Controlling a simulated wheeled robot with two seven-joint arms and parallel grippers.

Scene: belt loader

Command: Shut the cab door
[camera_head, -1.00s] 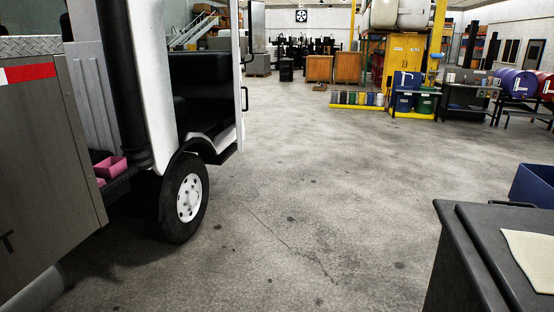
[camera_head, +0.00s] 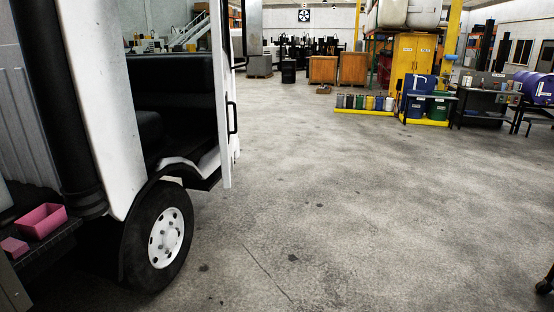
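The white cab (camera_head: 107,110) of a truck stands at the left, with its black front wheel (camera_head: 166,238) below. Its doorway is open and shows a black seat (camera_head: 172,85) inside. The cab door (camera_head: 224,120) stands open and is seen nearly edge-on at the front side of the doorway, with a black handle (camera_head: 232,118) on it. Neither of my grippers shows in the view.
Clear concrete floor (camera_head: 340,200) lies to the right of the cab. Pink boxes (camera_head: 40,221) sit on a dark ledge behind the wheel. A yellow cabinet (camera_head: 408,62), wooden crates (camera_head: 323,69) and a dark workbench (camera_head: 485,95) stand farther back.

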